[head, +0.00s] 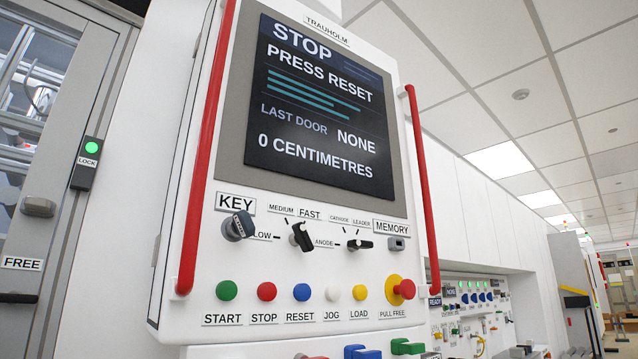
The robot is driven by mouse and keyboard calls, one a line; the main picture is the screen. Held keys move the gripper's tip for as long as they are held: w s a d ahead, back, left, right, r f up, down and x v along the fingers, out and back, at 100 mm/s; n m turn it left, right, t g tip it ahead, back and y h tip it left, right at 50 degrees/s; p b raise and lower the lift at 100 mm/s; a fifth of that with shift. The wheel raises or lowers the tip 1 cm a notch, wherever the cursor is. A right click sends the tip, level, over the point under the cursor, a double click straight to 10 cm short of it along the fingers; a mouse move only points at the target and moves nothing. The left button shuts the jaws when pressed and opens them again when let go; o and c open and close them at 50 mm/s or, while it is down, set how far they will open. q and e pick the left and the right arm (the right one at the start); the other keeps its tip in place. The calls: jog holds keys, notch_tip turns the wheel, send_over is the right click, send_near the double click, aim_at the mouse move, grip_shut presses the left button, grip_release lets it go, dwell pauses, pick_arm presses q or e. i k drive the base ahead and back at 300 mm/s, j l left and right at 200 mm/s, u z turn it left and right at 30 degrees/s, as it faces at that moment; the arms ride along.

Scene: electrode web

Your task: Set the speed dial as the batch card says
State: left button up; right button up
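The speed dial (302,236) is a black knob on the white control panel, in the head view. Labels for low or slow (its start partly hidden by the key switch), medium (281,209) and fast (310,215) stand around it. The knob sits tilted, and I cannot tell for sure which mark it points at. The screen (322,110) above reads "STOP", "PRESS RESET", "LAST DOOR NONE" and "0 CENTIMETRES". I cannot make out a batch card in this view. Neither of my grippers is in view.
A key switch (238,226) is left of the dial; a black anode/cathode/leader selector (360,244) is right. Below runs a button row with START (227,291) and a red pull-free knob (405,289). Red bars (207,150) flank the panel. A door lock (87,162) glows green.

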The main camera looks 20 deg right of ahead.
aim_at(300, 237)
jog(key=k+l+z, duration=0.1)
jog(key=l+z, duration=0.3)
jog(key=l, duration=0.8)
jog(key=i+l+z, duration=0.1)
jog(key=l+z, duration=0.25)
jog(key=l, duration=0.8)
jog(key=u, duration=1.4)
